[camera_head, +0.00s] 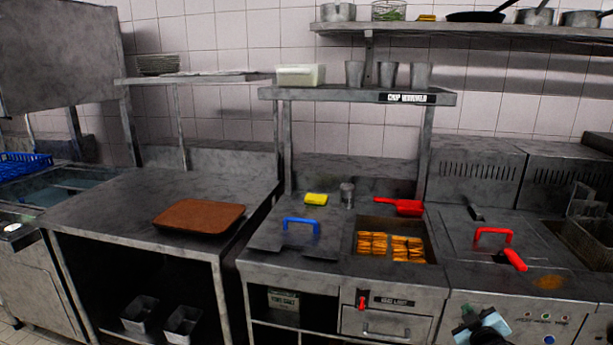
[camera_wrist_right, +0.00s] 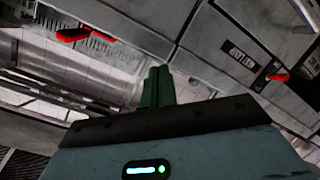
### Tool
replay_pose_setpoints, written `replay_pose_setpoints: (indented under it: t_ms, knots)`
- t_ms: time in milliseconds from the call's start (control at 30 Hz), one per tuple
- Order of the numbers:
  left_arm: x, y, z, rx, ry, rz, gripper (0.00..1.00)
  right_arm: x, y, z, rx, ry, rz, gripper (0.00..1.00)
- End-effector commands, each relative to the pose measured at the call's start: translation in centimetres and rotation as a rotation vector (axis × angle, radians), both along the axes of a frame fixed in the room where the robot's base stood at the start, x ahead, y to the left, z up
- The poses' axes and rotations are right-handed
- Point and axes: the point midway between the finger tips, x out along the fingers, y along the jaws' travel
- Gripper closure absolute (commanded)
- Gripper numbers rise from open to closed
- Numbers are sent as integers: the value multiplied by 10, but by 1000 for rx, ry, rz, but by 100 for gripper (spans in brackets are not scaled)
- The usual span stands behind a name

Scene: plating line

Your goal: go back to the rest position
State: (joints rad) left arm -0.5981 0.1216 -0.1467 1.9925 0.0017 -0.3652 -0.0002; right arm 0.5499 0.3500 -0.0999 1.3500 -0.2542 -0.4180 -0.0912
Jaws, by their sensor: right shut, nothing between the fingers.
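My right gripper (camera_head: 468,316) shows at the lower right of the head view, in front of the steel fryer unit. Its body is pale blue. In the right wrist view its two dark green fingers (camera_wrist_right: 157,88) stand together, shut, with nothing between them. It touches no object that I can see. My left gripper and left arm are not in the head view.
A brown tray (camera_head: 199,216) lies on the left steel table. A chip well (camera_head: 398,263) holds golden food, with a red-handled scoop (camera_head: 398,206) behind it. A blue handle (camera_head: 301,224) and a red handle (camera_head: 493,234) stand up from the counters. An upper shelf (camera_head: 465,29) holds pans.

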Motion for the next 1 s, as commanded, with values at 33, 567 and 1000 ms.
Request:
replay_pose_setpoints:
  t_ms: [33, 567, 1000]
  knots:
    - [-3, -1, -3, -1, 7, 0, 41, 1, 4, 0, 67, -13, 7, 100]
    - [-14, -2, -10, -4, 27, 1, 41, -70, 68, -82, 394, 56, 67, 100]
    - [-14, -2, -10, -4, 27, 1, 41, -276, 156, -194, 540, 315, 90, 100]
